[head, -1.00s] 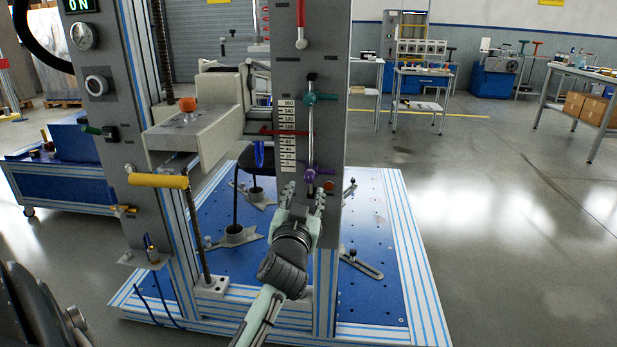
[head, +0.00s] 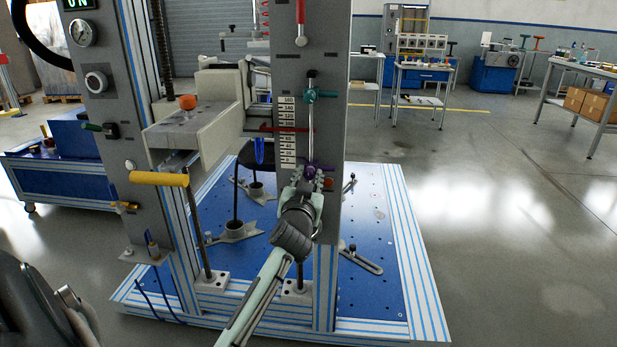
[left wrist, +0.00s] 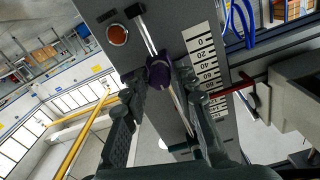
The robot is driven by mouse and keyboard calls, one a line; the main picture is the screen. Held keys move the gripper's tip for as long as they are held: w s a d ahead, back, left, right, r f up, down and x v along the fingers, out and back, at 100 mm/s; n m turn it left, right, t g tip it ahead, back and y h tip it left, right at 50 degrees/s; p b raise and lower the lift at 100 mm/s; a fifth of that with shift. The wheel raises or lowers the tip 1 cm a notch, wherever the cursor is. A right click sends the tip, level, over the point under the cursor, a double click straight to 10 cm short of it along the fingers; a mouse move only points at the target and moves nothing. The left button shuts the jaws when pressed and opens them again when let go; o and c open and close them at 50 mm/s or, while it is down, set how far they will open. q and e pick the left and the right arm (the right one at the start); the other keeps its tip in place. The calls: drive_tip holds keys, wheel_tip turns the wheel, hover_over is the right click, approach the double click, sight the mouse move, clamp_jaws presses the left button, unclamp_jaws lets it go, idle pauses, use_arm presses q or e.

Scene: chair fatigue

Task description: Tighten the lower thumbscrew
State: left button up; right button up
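The lower thumbscrew is a purple knob (head: 309,171) on the slotted rod of the grey column (head: 323,130), below a teal upper thumbscrew (head: 312,95). My left gripper (head: 304,181) is at the purple knob and partly hides it in the head view. In the left wrist view the purple knob (left wrist: 158,72) sits between the fingertips of my left gripper (left wrist: 159,77). The fingers are spread on either side of it. Small gaps seem to show, but contact is hard to judge. My right gripper is not in view.
A printed scale (head: 287,135) and a red pointer (head: 283,128) are left of the rod. An orange button (left wrist: 117,35) is near the slot's lower end. A yellow-handled lever (head: 158,179) sticks out at left. The floor at right is clear.

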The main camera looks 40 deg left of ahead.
use_arm(q)
clamp_jaws()
drive_tip(key=shift+m, duration=0.3)
drive_tip(key=m, duration=0.5)
drive_tip(key=shift+f, duration=0.1)
drive_tip(key=m, duration=0.5)
drive_tip(key=shift+m, duration=0.4)
drive_tip(key=m, duration=1.2)
drive_tip(key=shift+f, duration=0.1)
drive_tip(key=shift+m, duration=0.4)
